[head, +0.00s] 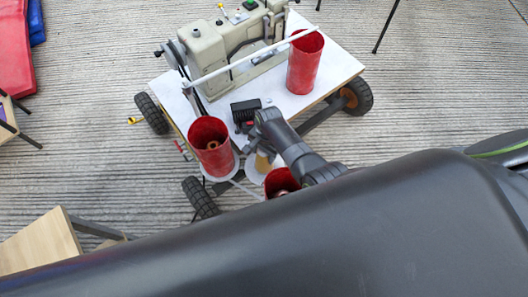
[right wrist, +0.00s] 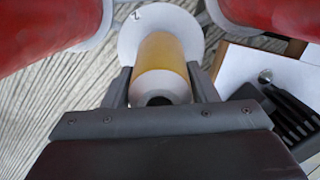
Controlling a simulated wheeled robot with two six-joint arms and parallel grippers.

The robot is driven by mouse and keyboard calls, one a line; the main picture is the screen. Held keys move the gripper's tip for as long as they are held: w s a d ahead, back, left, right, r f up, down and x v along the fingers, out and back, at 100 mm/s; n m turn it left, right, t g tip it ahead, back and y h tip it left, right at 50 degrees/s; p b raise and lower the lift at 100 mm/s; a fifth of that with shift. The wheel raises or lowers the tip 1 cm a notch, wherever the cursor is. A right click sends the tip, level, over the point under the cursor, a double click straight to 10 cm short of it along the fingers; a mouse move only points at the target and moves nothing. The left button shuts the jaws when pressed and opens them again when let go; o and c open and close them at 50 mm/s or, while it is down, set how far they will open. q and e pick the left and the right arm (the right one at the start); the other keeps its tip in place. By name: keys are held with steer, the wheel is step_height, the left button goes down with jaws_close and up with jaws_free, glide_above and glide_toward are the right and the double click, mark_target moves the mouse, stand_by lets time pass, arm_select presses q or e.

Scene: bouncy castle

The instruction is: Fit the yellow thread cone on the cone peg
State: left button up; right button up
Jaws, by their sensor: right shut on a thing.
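The yellow thread cone (right wrist: 162,52) is between the two fingers of my right gripper (right wrist: 162,88), which is shut on it. Its pale end with a dark hole faces the right wrist camera. A white round plate (right wrist: 128,38) with a small dark mark lies beyond the cone. In the head view the cone (head: 262,161) shows as a small yellow patch under my right gripper (head: 264,152), above or on the plate (head: 252,172). I cannot tell whether the cone touches the plate. The cone peg is not visible. My left gripper is not in view.
Red open cylinders stand close on both sides: one at left (head: 211,150), one at lower right (head: 280,181). Another red cylinder (head: 304,65) stands on the white wheeled table (head: 335,68), beside a sewing machine (head: 215,52). A black item (head: 245,110) lies near my arm.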

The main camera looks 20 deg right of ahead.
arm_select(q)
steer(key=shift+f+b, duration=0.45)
arm_select(e)
steer(key=shift+f, duration=0.6)
steer(key=o, duration=1.6)
steer(key=shift+c, duration=0.2)
arm_select(q)
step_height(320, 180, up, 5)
steer(key=p, duration=0.5)
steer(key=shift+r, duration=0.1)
arm_select(e)
step_height(320, 180, up, 17)
steer(key=w+d, duration=0.1)
steer(key=shift+w+d+r, duration=0.15)
steer(key=shift+d, duration=0.2)
